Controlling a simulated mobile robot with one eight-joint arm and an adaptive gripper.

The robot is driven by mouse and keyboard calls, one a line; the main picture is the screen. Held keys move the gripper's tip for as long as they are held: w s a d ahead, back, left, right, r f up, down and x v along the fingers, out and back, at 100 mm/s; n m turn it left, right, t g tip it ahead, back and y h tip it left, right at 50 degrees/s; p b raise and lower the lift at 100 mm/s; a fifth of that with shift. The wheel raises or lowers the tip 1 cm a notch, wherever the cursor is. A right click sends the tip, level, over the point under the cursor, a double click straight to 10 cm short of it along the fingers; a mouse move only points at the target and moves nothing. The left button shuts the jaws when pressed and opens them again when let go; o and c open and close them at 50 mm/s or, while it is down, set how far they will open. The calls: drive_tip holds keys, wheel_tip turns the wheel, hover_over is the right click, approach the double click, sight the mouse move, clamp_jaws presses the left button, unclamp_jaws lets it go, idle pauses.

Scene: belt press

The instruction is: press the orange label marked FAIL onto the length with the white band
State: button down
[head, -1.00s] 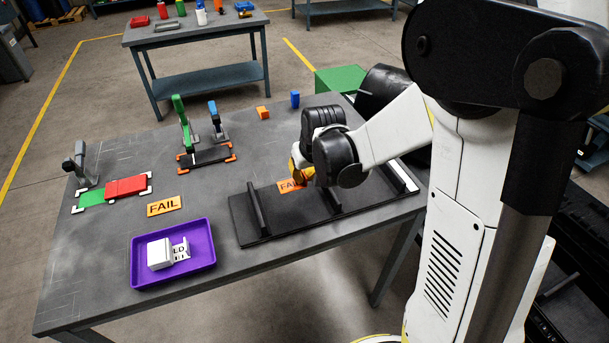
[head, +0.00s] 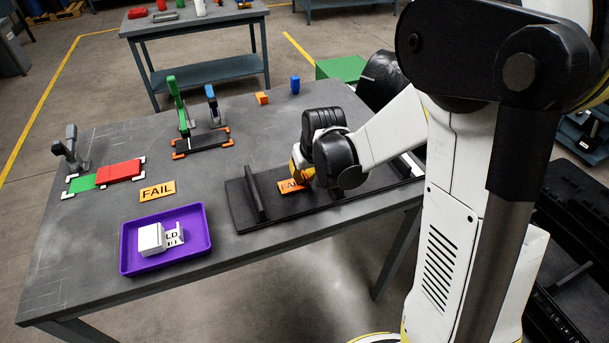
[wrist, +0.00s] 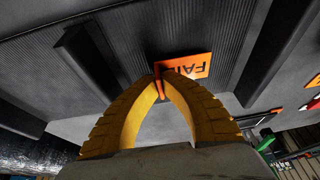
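My gripper (head: 298,178) is shut on the orange FAIL label (head: 292,186), low at the black ribbed belt (head: 285,211). In the wrist view the yellow fingertips (wrist: 160,78) meet at an orange strip at the edge of the FAIL label (wrist: 190,66). The label lies over the length between two dark crossbars. I cannot tell whether it touches the belt. A white band (head: 412,164) shows on the belt's far right length, partly behind my arm.
A purple tray (head: 131,265) holds white pieces at the front left. A dark crossbar (head: 257,196) stands on the belt left of my gripper. Green and red plates (head: 119,171) and upright clamps (head: 180,105) stand farther back. Small orange (head: 262,98) and blue (head: 295,85) blocks stand behind.

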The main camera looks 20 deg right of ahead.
drive_tip(key=shift+f+b, duration=0.45)
drive_tip(key=shift+f, duration=0.05)
idle(0.7)
idle(0.3)
drive_tip(key=c, duration=1.5)
unclamp_jaws()
drive_tip(key=shift+c, duration=0.2)
drive_tip(key=v, duration=1.2)
drive_tip(key=shift+r, duration=0.15)
drive_tip(key=p+v, duration=0.6)
drive_tip(key=v, duration=0.1)
